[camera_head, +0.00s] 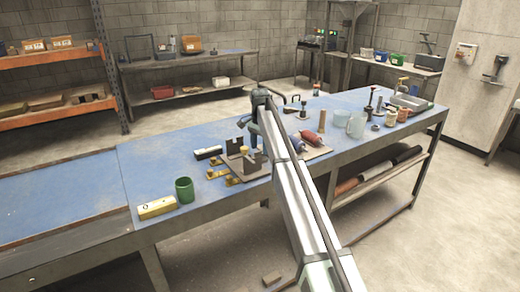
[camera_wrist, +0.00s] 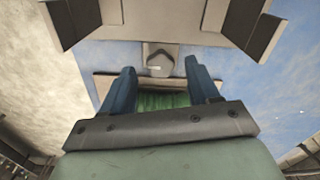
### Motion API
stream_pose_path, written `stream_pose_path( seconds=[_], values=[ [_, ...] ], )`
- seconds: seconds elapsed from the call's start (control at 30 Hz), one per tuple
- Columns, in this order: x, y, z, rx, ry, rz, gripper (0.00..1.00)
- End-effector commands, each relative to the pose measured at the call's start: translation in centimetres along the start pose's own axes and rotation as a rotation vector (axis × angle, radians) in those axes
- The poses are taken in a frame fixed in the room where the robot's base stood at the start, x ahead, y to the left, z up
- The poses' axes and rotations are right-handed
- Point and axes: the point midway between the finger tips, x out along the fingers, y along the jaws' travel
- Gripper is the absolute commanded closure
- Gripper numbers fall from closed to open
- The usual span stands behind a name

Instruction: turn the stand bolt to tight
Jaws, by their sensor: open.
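My gripper (camera_wrist: 158,84) is open, its two blue fingers apart with nothing between their tips. Beyond the tips in the wrist view is a grey rounded bolt-like head (camera_wrist: 160,64) with a small light mark, set in a grey bracket; it looks like the stand bolt. The fingers do not appear to touch it. A green ribbed surface (camera_wrist: 163,101) shows between the fingers; I cannot tell what it is. In the head view, my gripper (camera_head: 254,152) is over a stand (camera_head: 233,146) with dark upright blocks on a plate. The bolt cannot be made out there.
Dark blocks (camera_wrist: 250,25) flank the wrist view's top corners. Red-handled tools (camera_head: 312,137) and several containers stand right. The bench's left part is clear.

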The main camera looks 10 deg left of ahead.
Motion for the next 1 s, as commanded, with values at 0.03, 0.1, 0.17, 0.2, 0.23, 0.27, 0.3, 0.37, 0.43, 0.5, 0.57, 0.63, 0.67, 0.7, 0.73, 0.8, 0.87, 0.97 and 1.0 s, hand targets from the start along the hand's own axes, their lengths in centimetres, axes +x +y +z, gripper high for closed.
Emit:
stream_pose_path(
  seconds=[0.03, 0.1, 0.17, 0.2, 0.23, 0.27, 0.3, 0.37, 0.43, 0.5, 0.57, 0.63, 0.67, 0.7, 0.73, 0.8, 0.87, 0.97, 1.0],
  values=[
    [-1.0, -0.1, -0.1, 0.0, 0.001, -0.002, 0.4],
    [-2.4, -0.1, -0.1, 0.0, 0.001, -0.002, 0.4],
    [-3.5, -0.1, -0.1, 0.0, 0.001, -0.002, 0.4],
    [-4.4, -0.1, -0.1, 0.0, 0.002, -0.002, 0.4],
    [-5.0, -0.1, -0.1, 0.0, 0.002, -0.002, 0.4],
    [-5.6, -0.1, -0.1, 0.0, 0.001, -0.002, 0.4],
    [-6.3, -0.1, -0.1, 0.0, 0.001, -0.002, 0.4],
    [-7.5, -0.1, -0.1, 0.0, 0.001, -0.002, 0.4],
    [-8.7, -0.1, -0.1, 0.0, 0.001, -0.002, 0.4],
    [-9.7, -0.1, -0.1, 0.0, 0.001, -0.001, 0.4],
    [-10.4, -0.1, -0.1, 0.0, 0.001, -0.001, 0.4],
    [-11.1, -0.1, -0.1, 0.0, 0.001, -0.001, 0.4],
    [-11.3, -0.1, 0.0, 0.0, 0.001, -0.001, 0.4],
    [-11.6, 0.0, 0.0, 0.0, 0.001, -0.001, 0.4],
    [-11.7, 0.0, 0.0, 0.0, 0.0, -0.001, 0.4],
    [-12.0, 0.0, 0.0, 0.0, 0.0, 0.0, 0.4],
    [-12.1, 0.0, 0.0, 0.0, 0.0, 0.0, 0.4],
    [-12.1, 0.0, 0.0, 0.0, 0.0, 0.0, 0.4],
    [-12.1, 0.0, 0.0, 0.0, 0.0, 0.0, 0.4]
  ],
)
